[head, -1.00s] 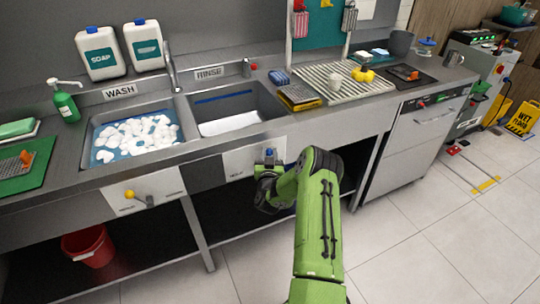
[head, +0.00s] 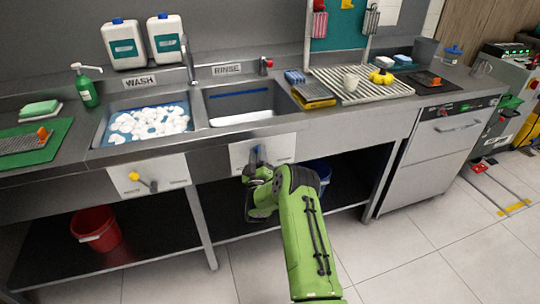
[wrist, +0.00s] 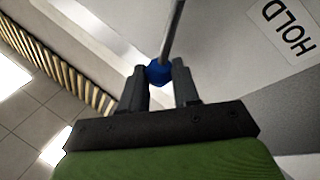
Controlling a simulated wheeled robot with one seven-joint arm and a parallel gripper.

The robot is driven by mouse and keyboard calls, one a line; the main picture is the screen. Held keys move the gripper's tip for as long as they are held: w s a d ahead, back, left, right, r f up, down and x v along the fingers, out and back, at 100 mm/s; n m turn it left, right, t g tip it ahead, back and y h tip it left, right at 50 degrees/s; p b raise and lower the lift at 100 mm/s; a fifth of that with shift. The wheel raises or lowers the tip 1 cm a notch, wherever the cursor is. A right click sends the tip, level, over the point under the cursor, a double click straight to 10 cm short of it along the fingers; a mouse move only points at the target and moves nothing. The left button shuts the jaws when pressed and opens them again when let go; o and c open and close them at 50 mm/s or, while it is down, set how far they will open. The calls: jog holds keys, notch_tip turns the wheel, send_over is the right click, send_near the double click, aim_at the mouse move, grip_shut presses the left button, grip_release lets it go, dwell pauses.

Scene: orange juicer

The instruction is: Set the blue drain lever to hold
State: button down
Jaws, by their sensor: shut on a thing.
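The blue drain lever is on the white panel (head: 280,150) below the rinse sink. In the wrist view its blue knob (wrist: 158,72) sits between my two fingertips, with the grey rod running up from it. My gripper (wrist: 160,80) is shut on the knob. In the head view my gripper (head: 258,170) is at the panel's front and hides most of the lever. A HOLD label (wrist: 288,30) is at the upper right of the wrist view, apart from the knob.
A yellow-knobbed lever (head: 135,177) is on the left panel under the wash sink (head: 100,135). The rinse sink (head: 215,108) is above my gripper. A red bucket (head: 97,228) and a blue bucket (head: 320,170) stand under the counter.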

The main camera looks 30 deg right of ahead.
jog(key=shift+w+a+f+n+t+y+b, duration=0.1)
jog(key=shift+a+f+n+t+y+b, duration=0.2)
jog(key=shift+n, duration=0.4)
jog(key=shift+w+a+f+n+t+y+b, duration=0.1)
jog(key=shift+a+f+n+t+b, duration=0.1)
jog(key=shift+a+n+b, duration=0.35)
jog(key=shift+d+n, duration=0.15)
jog(key=shift+n, duration=0.2)
jog(key=c, duration=0.8)
grip_release()
